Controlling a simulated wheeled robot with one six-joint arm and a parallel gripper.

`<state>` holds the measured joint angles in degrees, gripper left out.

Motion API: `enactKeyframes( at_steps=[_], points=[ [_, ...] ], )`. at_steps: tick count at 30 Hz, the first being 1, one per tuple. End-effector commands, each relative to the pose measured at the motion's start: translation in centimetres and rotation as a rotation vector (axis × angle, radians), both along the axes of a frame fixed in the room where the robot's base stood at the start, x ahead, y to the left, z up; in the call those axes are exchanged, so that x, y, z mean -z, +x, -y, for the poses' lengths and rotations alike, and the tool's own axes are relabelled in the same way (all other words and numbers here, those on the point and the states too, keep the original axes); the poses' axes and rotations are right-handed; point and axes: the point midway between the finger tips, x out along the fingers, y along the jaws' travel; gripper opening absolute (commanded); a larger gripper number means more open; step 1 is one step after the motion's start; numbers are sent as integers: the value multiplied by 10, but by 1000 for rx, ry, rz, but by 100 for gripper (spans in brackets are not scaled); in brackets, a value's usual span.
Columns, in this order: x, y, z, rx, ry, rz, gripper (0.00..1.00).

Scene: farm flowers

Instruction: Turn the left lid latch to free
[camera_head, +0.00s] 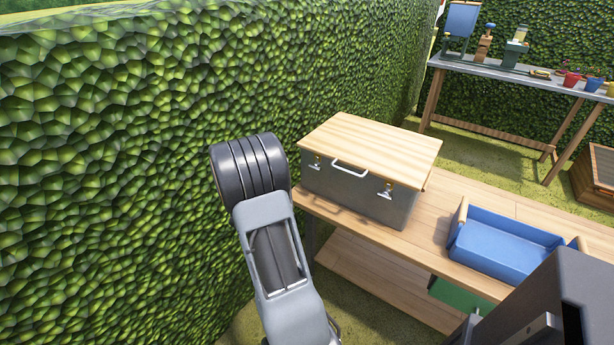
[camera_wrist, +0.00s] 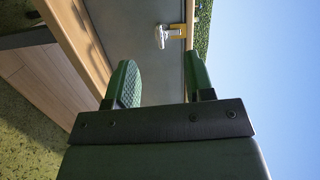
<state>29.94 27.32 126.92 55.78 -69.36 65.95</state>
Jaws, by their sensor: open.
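A grey box (camera_head: 347,189) with a wooden lid (camera_head: 370,148) stands on the bench. The lid is down. The left lid latch (camera_head: 317,163) is small, with silver and brass parts, near the left end of the front. The right latch (camera_head: 386,191) is farther along. In the wrist view, a silver latch (camera_wrist: 161,36) with a brass piece sits at the lid edge, seemingly the left one. My gripper (camera_wrist: 160,80) is open, its green fingers apart. The latch shows beyond the gap between them, not gripped. In the head view my arm hides the gripper.
A white handle (camera_head: 349,168) is between the latches. A blue tray (camera_head: 505,245) lies to the right on the wooden bench (camera_head: 430,232). A tall hedge (camera_head: 150,150) closes off the left side. A table (camera_head: 500,72) with pots stands at the back right.

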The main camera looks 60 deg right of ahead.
Motion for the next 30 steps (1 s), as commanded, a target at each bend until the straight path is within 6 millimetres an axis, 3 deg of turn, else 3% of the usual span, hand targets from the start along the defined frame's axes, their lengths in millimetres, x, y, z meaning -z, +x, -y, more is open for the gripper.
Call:
enactKeyframes(
  at_steps=[2,9,21,30],
  points=[
    [14,-16,10,79,-36,26,48],
    [20,-37,37,174,-85,60,48],
    [19,-40,113,177,-87,59,48],
    [19,-38,149,171,-86,57,48]
  ],
)
